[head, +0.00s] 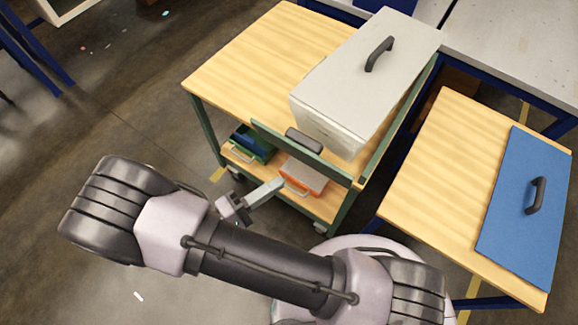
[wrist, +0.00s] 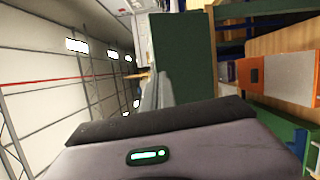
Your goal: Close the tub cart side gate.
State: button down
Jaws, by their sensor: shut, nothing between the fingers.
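The tub cart (head: 235,60) has a wooden top and green posts. A dark green side gate (head: 330,172) with a dark grey handle (head: 304,141) runs along the right part of its near side. I cannot tell how far it stands from closed. A pale grey lidded tub (head: 345,75) sits on the top behind the gate. My gripper (head: 278,184) is shut and empty, low in front of the gate and near the lower shelf. In the wrist view the grey fingers (wrist: 161,90) lie close beside a dark green panel (wrist: 185,58), likely the gate; contact is unclear.
The lower shelf holds a green bin (head: 252,143) and an orange-fronted bin (head: 300,180), which also shows in the wrist view (wrist: 292,78). To the right stands a wooden table (head: 430,185) with a blue handled panel (head: 520,215).

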aim_at(299, 150)
jog(key=s+a+f+n+t+y, duration=0.25)
jog(key=s+f+t, duration=0.2)
jog(key=t, duration=0.25)
jog(key=b+x, duration=0.1)
jog(key=x, duration=0.3)
jog(key=b+x, duration=0.1)
jog(key=x, duration=0.4)
jog(key=b+x, duration=0.1)
jog(key=x, duration=0.4)
jog(key=shift+w+a+f, duration=0.15)
jog(key=shift+w+a, duration=0.1)
jog(key=shift+w, duration=0.05)
jog(key=w+r+g+p, duration=0.1)
jog(key=p, duration=0.1)
jog(key=w+d+r+y+p, duration=0.1)
jog(key=p, duration=0.1)
jog(key=shift+d+r+g, duration=0.25)
jog(key=shift+g, duration=0.15)
jog(key=shift+w+d+f, duration=0.2)
jog(key=shift+w+d, duration=0.05)
jog(key=shift+d, duration=0.05)
jog(key=shift+w+d+f, duration=0.1)
jog(key=shift+w+d, duration=0.15)
jog(key=shift+w, duration=0.15)
